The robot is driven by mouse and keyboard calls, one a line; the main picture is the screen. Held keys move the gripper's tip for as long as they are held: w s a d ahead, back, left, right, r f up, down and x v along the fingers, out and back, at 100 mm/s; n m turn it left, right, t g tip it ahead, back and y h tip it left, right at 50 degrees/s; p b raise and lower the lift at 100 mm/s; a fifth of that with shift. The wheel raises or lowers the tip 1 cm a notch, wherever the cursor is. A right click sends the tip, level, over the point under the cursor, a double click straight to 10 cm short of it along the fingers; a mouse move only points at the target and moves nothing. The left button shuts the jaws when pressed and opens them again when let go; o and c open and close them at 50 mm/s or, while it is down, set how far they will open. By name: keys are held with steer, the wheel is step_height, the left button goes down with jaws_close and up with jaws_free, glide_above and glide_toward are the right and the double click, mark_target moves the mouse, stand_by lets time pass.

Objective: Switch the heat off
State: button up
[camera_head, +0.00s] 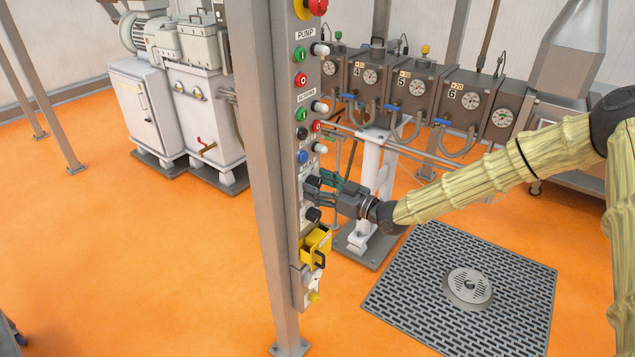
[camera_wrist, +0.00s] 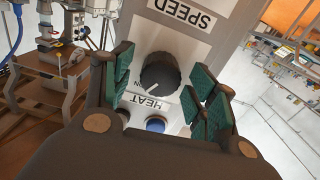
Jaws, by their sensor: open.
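The heat knob (camera_wrist: 160,73) is round and black, with a pale pointer mark near the ON print, in the wrist view. The HEAT label (camera_wrist: 148,104) is beside it, upside down in this view. My gripper (camera_wrist: 162,82) is open, its green-padded fingers on either side of the knob with gaps showing. Whether the fingertips reach past the knob's face is unclear. In the head view my gripper (camera_head: 326,190) is at the narrow control panel (camera_head: 296,240), where the heat knob (camera_head: 312,183) is partly hidden by the fingers.
A blue button (camera_wrist: 155,125) is close to the knob. A SPEED label (camera_wrist: 187,14) is on its other side, and another black knob (camera_head: 313,214) sits lower on the panel. A yellow box (camera_head: 315,243) protrudes below. A steel post (camera_head: 260,180) stands left of the panel.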

steer(key=shift+w+a, duration=0.2)
steer(key=c, duration=1)
steer(key=shift+c, duration=0.2)
